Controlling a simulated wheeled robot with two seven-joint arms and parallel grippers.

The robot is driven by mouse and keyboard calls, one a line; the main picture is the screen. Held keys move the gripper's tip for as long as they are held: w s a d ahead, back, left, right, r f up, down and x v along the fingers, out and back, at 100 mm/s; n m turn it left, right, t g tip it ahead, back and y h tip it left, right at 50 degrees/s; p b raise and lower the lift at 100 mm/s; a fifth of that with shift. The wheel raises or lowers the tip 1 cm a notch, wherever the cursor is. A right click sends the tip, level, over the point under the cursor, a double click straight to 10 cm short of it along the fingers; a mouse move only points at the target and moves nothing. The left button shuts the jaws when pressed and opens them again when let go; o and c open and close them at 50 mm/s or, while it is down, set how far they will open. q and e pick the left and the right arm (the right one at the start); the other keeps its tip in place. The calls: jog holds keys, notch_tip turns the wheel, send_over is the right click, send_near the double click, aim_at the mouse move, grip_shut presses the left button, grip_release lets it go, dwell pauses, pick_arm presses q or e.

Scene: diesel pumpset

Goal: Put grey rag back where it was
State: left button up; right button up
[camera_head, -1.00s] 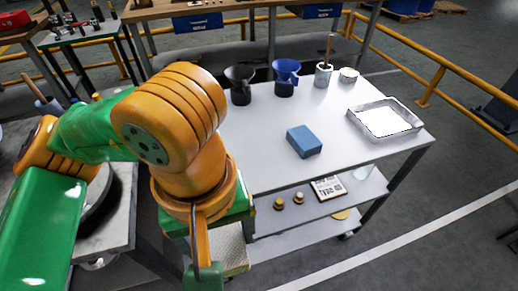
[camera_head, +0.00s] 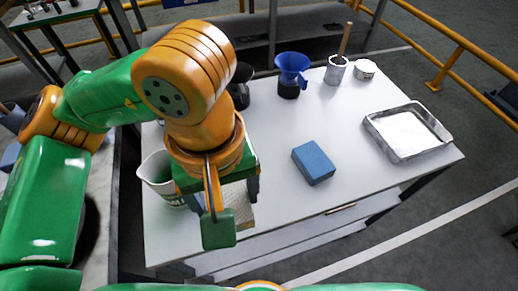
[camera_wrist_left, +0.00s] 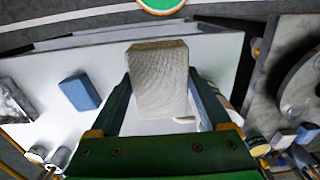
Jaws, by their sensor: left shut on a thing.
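The grey rag (camera_wrist_left: 158,80), a pale woven folded block, sits between the two fingers of my left gripper (camera_wrist_left: 160,97) in the left wrist view. The fingers are shut on its sides. In the head view, my left gripper (camera_head: 226,194) is over the left front part of the white table (camera_head: 290,215). Part of the rag (camera_head: 241,212) shows below the gripper, the rest hidden behind it. I cannot tell whether the rag touches the tabletop. My right gripper is not in view.
A white jug (camera_head: 160,178) stands just left of the gripper. A blue sponge-like block (camera_head: 313,162) lies mid-table and a metal tray (camera_head: 408,132) at the right. A blue funnel (camera_head: 291,68), cup with handle (camera_head: 336,70) and small tin (camera_head: 365,69) line the back.

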pick_arm(q)
jog(key=w+d+f+p, duration=0.1)
jog(key=w+f, duration=0.1)
jog(key=w, duration=0.1)
jog(key=w+d+f+p, duration=0.1)
jog(key=w+d+f, duration=0.1)
jog(key=w+f, duration=0.1)
jog(key=w+d+f+p, duration=0.1)
jog(key=w+f, duration=0.2)
jog(key=w, duration=0.1)
jog(key=shift+d+f+p, duration=0.2)
jog(key=shift+d+p, duration=0.15)
notch_tip(320, 180, down, 4)
jog(key=shift+w+r+p, duration=0.1)
jog(key=shift+r+p, duration=0.15)
jog(key=shift+p, duration=0.7)
jog(key=shift+f, duration=0.1)
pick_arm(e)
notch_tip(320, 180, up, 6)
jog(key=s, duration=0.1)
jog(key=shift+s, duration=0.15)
pick_arm(q)
jog(key=shift+f, duration=0.1)
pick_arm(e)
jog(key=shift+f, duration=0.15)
